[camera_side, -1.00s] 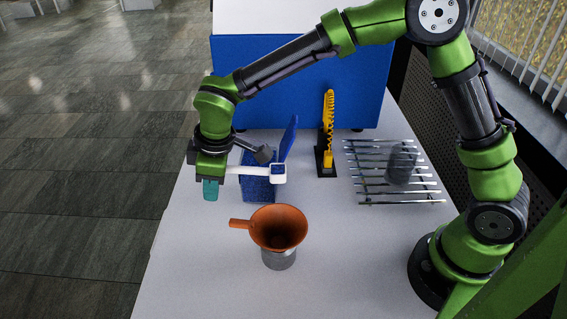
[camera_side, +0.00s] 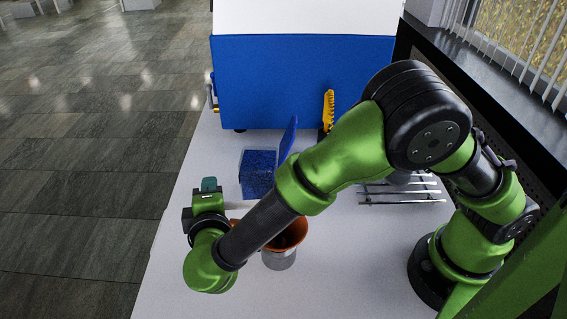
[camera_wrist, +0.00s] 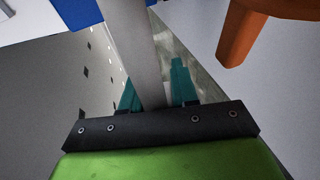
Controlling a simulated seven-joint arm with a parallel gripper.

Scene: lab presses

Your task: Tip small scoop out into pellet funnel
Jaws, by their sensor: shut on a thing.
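My gripper (camera_side: 209,186) is left of the funnel and level with the front of the pellet box in the side view. In the wrist view its teal fingers (camera_wrist: 155,92) are shut on the pale grey handle of the small scoop (camera_wrist: 133,45). The orange funnel (camera_side: 293,236) stands on a grey metal cup (camera_side: 279,259), partly hidden behind my arm. The funnel's spout-like handle shows in the wrist view (camera_wrist: 240,38), right of the scoop.
A blue box (camera_side: 258,174) with its lid (camera_side: 288,140) raised stands behind the funnel. A yellow tool (camera_side: 328,108) and a metal rack (camera_side: 405,190) are partly hidden by my arm. A large blue cabinet (camera_side: 300,75) fills the back. The table's front is clear.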

